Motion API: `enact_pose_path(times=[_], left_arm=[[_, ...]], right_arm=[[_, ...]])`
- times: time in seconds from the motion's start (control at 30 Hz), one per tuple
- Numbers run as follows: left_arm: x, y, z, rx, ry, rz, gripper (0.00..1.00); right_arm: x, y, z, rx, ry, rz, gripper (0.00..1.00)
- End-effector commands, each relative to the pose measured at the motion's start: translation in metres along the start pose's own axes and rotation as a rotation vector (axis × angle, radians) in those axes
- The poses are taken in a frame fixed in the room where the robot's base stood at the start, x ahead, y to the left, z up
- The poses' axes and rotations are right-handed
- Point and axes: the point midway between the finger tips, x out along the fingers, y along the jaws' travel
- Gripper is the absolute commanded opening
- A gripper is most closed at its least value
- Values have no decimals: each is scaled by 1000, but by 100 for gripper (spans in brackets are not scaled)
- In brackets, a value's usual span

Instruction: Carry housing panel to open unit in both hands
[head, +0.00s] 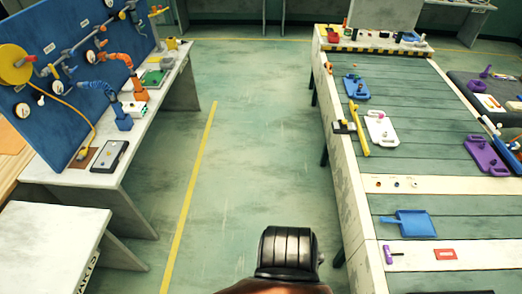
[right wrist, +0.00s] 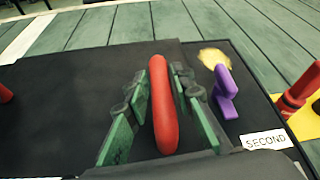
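In the right wrist view my right gripper (right wrist: 160,110) has its green fingers apart, one on each side of a red rounded bar (right wrist: 161,105). I see a gap on the bar's left; whether the right finger touches it I cannot tell. The bar is over a dark flat surface (right wrist: 60,105) with a "SECOND" label (right wrist: 264,140). What the bar belongs to is unclear. My left gripper is not in view. I cannot single out the housing panel or the open unit in either view.
A purple tool (right wrist: 225,92) lies right of the bar. In the head view, a long bench (head: 357,210) on the right holds a white plate (head: 381,128) and a blue dustpan (head: 412,223). A blue pegboard (head: 70,75) stands left. The green floor (head: 255,130) between is clear.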

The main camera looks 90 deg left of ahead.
Motion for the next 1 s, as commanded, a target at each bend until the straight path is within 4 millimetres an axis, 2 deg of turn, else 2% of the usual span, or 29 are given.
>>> enact_pose_path(times=[0.17,0.5,0.67,0.9,1.0], left_arm=[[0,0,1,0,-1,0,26],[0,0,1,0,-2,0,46],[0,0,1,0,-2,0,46],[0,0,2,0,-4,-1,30],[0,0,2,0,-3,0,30]], right_arm=[[0,0,-1,0,1,-1,26],[0,0,-1,-1,1,-1,26],[0,0,-1,-1,1,-1,26],[0,0,-2,-1,3,-1,26],[0,0,-2,-1,3,-1,26]])
